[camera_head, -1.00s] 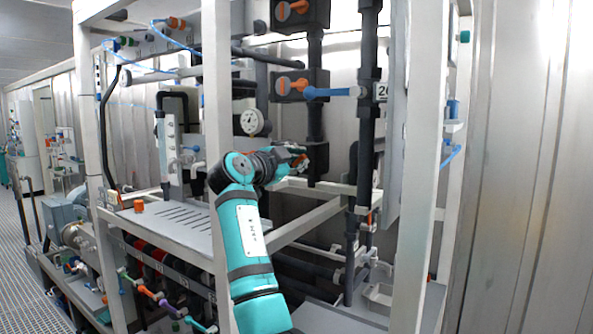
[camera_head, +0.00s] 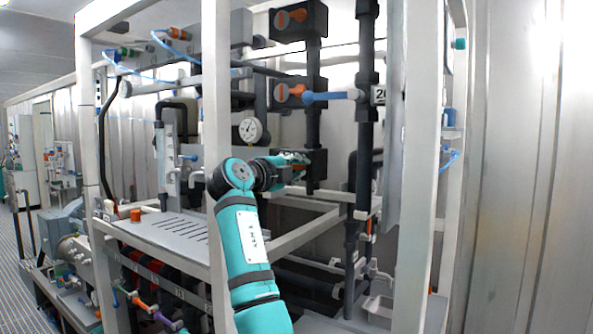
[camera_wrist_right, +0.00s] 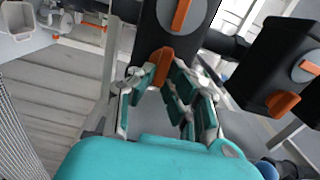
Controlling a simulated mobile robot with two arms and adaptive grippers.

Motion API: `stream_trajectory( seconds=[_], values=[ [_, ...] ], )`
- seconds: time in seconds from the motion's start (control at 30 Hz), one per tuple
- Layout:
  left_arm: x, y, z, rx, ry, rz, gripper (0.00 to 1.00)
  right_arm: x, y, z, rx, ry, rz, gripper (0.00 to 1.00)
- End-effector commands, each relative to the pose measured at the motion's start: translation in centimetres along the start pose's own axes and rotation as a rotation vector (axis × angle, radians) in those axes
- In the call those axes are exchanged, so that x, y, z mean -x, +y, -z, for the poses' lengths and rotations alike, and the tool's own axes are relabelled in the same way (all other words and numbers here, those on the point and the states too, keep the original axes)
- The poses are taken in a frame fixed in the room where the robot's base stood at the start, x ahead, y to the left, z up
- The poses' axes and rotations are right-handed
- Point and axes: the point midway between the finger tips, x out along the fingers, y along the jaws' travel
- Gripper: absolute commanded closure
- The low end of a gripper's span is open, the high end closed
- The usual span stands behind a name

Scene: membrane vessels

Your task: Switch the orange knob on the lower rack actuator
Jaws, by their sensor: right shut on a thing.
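The lower rack actuator is a black box (camera_head: 316,165) on the dark vertical pipe, just beyond my right gripper in the head view. In the right wrist view its black body (camera_wrist_right: 150,38) carries a grey disc with an orange bar. Its orange knob (camera_wrist_right: 163,58) sticks out below, between my fingertips. My right gripper (camera_wrist_right: 163,78) is shut on this knob, with a teal pad on either side. In the head view my right gripper (camera_head: 297,166) reaches the actuator from the left and hides most of the knob. My left gripper is not in view.
Two similar actuators with orange handles sit above, the top one (camera_head: 290,17) and the middle one (camera_head: 291,92). A blue handle (camera_head: 330,96) is beside the middle one. A white frame post (camera_head: 216,90) stands close to my right arm. A pressure gauge (camera_head: 250,130) is nearby.

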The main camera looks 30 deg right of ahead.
Motion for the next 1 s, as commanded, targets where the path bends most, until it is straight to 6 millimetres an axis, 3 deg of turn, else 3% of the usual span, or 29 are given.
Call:
stream_trajectory(
  seconds=[0.57,0.6,0.77,1.0],
  values=[
    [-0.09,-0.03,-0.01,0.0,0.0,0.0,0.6,-0.04,-0.03,0.05,-0.037,0.001,0.001,1.0],
    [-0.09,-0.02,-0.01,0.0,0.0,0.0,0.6,-0.04,-0.03,0.06,-0.037,0.001,0.001,0.85],
    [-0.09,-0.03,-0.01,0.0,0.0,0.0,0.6,-0.03,-0.01,0.04,-0.036,0.001,0.0,0.65],
    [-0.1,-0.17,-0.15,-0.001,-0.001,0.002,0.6,0.02,0.03,0.01,-0.034,0.0,0.0,0.65]
  ],
)
